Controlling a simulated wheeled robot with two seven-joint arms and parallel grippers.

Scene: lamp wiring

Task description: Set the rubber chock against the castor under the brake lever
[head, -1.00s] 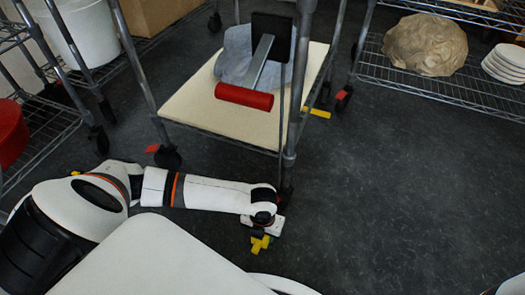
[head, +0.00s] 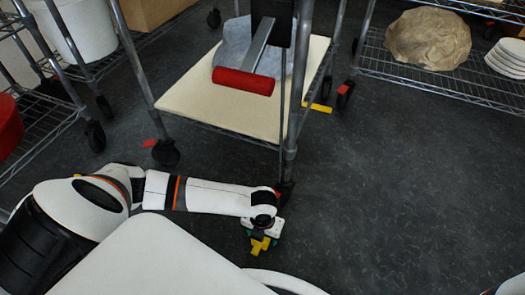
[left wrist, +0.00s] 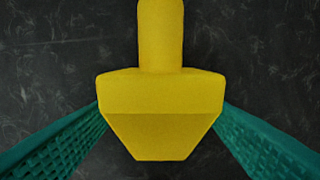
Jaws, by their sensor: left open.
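The yellow chock (head: 259,245) is on the floor in front of the cart's near right castor (head: 284,190). My wrist partly hides that castor, and I cannot tell whether the chock touches it. The brake lever (head: 243,80), with a red grip, hangs above the cart shelf. My left gripper (head: 263,241) is open, its teal fingers on either side of the chock. My right gripper is not in view.
The cart's cream shelf (head: 190,101) bears a grey lump (head: 234,47). Another castor (head: 165,152) has a red tab. A yellow piece (head: 318,107) lies by a rear castor. A wire rack with a brown rock (head: 428,40) stands back right. The floor at right is clear.

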